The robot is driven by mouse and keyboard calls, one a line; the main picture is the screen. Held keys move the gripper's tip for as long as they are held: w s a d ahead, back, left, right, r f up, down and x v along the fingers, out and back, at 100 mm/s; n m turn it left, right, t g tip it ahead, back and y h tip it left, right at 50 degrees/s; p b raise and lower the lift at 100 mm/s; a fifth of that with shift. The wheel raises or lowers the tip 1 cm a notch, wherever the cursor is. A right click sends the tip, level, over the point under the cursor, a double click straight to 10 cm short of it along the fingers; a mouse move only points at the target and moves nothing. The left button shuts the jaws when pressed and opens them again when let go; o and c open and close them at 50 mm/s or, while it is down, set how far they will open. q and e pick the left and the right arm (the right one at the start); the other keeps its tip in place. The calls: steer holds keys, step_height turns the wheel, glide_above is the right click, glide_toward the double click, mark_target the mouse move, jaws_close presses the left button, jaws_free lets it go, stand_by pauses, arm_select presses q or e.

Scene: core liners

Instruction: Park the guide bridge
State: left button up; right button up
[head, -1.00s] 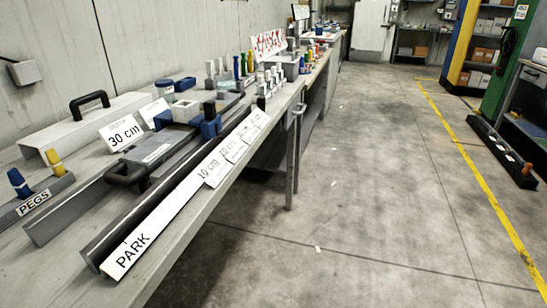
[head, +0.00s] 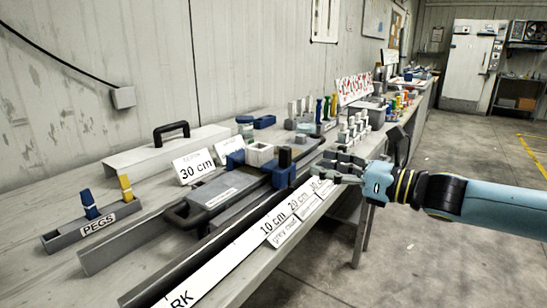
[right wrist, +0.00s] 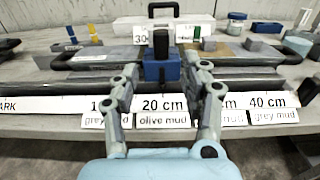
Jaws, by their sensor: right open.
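The guide bridge appears to be the blue block with an upright black handle (head: 284,174), seated across the long dark rail beside the 20 cm mark. In the right wrist view the blue block (right wrist: 161,70) stands centred beyond my fingers, its black handle upright. My right gripper (head: 322,170) reaches in from the right, open and empty, over the front edge of the bench. Its fingers (right wrist: 162,84) are spread on either side of the line to the block, apart from it. The PARK end of the white scale strip (head: 190,292) is at near left. My left gripper is out of view.
A peg holder (head: 92,226) with blue and yellow pegs stands at left. Several small parts crowd the far bench. Floor at right is clear.

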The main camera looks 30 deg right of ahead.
mark_target(290, 154)
steer(key=b+x, duration=0.2)
steer(key=x, duration=0.1)
steer(key=shift+w, duration=0.25)
steer(key=shift+w+a, duration=0.3)
steer(key=shift+w, duration=0.3)
steer(key=p+x, duration=0.1)
steer(key=x, duration=0.3)
steer(key=shift+w+r+p, duration=0.2)
steer(key=shift+p, duration=0.1)
steer(key=shift+w+a+f, duration=0.2)
steer(key=shift+w+a, duration=0.1)
steer(key=shift+w, duration=0.35)
steer(key=shift+c, duration=0.4)
jaws_close()
